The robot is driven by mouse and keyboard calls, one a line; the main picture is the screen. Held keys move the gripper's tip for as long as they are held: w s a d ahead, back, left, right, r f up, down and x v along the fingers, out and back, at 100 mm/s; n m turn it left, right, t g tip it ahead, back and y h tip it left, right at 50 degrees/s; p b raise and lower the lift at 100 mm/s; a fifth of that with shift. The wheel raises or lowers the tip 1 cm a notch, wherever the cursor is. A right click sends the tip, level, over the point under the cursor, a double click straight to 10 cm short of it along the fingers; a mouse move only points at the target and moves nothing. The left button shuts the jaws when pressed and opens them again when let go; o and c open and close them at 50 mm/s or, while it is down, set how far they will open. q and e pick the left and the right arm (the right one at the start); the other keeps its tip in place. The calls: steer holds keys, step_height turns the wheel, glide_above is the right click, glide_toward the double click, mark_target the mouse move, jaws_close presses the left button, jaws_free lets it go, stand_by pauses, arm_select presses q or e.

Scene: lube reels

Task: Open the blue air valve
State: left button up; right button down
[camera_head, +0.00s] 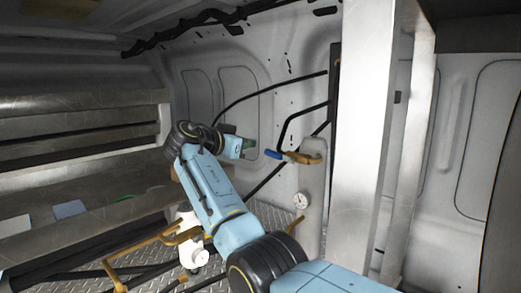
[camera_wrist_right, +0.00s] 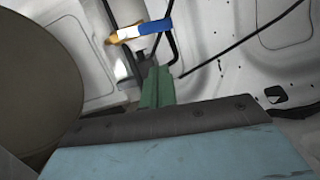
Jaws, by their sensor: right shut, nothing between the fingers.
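The blue air valve handle (camera_head: 273,154) sticks out to the left from a brass valve body (camera_head: 302,158) at the top of a pale upright cylinder. In the right wrist view the blue handle (camera_wrist_right: 154,27) points right from the brass fitting (camera_wrist_right: 125,35). My right gripper (camera_head: 248,144) has green fingers and is shut and empty, just left of the handle's free end in the head view. In the right wrist view its fingers (camera_wrist_right: 157,72) stand below the handle, with a visible gap between. My left gripper is not in view.
A pressure gauge (camera_head: 300,201) sits on the cylinder (camera_head: 312,190). A white column (camera_head: 362,130) stands right of the valve. Black hoses (camera_head: 270,92) run along the van wall. Shelves (camera_head: 80,140) line the left side, and brass pipework (camera_head: 150,245) stands low near my arm.

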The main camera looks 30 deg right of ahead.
steer(key=v, duration=0.2)
steer(key=shift+s+a, duration=0.1)
steer(key=shift+a, duration=0.15)
steer(key=c, duration=2)
jaws_free()
steer(key=shift+s+a+r, duration=0.1)
steer(key=shift+a+r, duration=0.05)
steer(key=shift+a, duration=0.1)
steer(key=shift+o, duration=1)
steer(key=shift+a+m+b, duration=0.25)
steer(key=shift+m+b, duration=0.05)
steer(key=shift+b, duration=0.15)
steer(key=o, duration=0.5)
step_height(320, 180, down, 3)
steer(key=m+t+y+b, duration=0.2)
steer(key=m+t+b, duration=0.1)
steer(key=m+t, duration=0.1)
steer(key=shift+d+r+m, duration=0.1)
steer(key=shift+m, duration=0.7)
steer(key=m+t+b, duration=0.2)
steer(key=m, duration=0.6)
glide_toward(273, 155)
steer(key=p+x, duration=0.2)
steer(key=x, duration=0.9)
steer(key=shift+p, duration=0.35)
jaws_close()
